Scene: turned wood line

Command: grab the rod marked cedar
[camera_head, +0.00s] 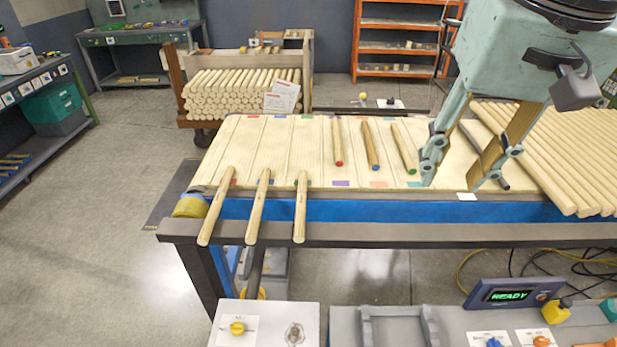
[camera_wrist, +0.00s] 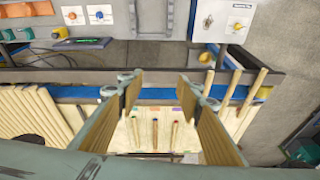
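My gripper (camera_head: 462,168) is open and empty above the right part of the pale slatted bed (camera_head: 290,150); its wide-apart fingers also show in the wrist view (camera_wrist: 158,88). Three short rods lie just left of it: a red-ended rod (camera_head: 338,143), a blue-ended rod (camera_head: 370,145) and a green-ended rod (camera_head: 403,148). Three longer pale rods overhang the front edge at left: a left one (camera_head: 216,207), a middle one (camera_head: 258,207) and a right one (camera_head: 300,208). I cannot read the word cedar on any rod.
A row of pale rods (camera_head: 565,150) lies right of my gripper. A cart (camera_head: 180,95) stacked with rods stands behind the bed. In front are a console with a READY display (camera_head: 510,295) and a white knob panel (camera_head: 262,325). Floor at left is clear.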

